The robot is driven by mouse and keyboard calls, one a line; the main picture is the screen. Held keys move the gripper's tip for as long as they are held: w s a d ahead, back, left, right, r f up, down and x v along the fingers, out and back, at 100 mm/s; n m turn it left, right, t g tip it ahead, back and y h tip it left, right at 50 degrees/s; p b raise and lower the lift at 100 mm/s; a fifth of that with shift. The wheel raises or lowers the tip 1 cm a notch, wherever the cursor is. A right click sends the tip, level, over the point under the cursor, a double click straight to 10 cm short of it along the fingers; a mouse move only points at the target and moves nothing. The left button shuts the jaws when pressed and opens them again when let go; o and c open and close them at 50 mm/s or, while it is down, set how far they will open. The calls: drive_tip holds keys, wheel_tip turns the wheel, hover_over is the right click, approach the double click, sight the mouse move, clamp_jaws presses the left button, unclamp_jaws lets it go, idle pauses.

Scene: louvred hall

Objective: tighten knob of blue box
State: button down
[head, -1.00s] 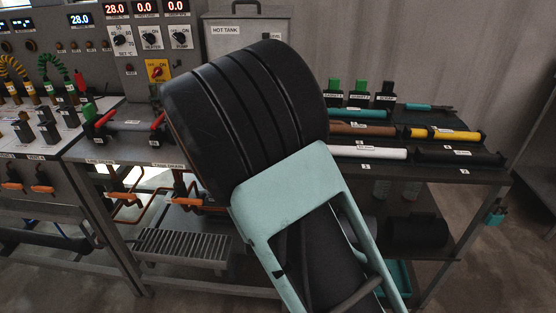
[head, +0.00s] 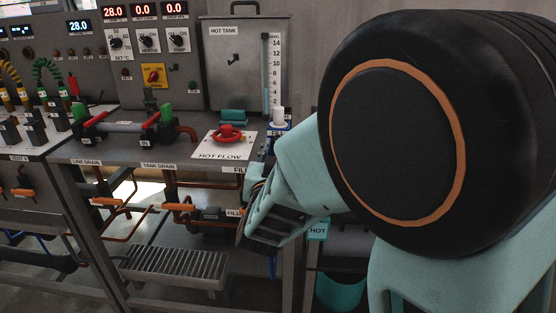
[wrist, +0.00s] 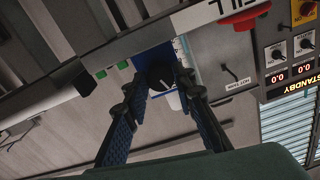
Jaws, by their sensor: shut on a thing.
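The blue box (wrist: 152,57) is in the upper middle of the wrist view, with a dark round knob (wrist: 160,76) bearing a pale pointer line. My gripper (wrist: 162,80) has its two blue ridged fingers on either side of the knob, shut on it. In the head view a small part of the blue box (head: 284,127) shows at the bench edge, right of the red valve wheel; its knob is hidden there. My arm covers much of the right side of that view.
The hot flow plate with its red wheel (head: 227,133) lies just left of the box. The hot tank (head: 238,65) with its level scale stands behind. A white cylinder (head: 278,116) stands beside the box. Copper pipes (head: 130,205) run below the bench.

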drive_tip(key=m+b, duration=0.3)
drive_tip(key=shift+f+m, duration=0.1)
drive_tip(key=shift+m, duration=0.2)
idle(0.3)
drive_tip(key=c, duration=1.6)
unclamp_jaws()
drive_tip(key=s, duration=0.8)
drive_tip(key=shift+a+r, duration=0.2)
drive_tip(key=shift+o, duration=0.3)
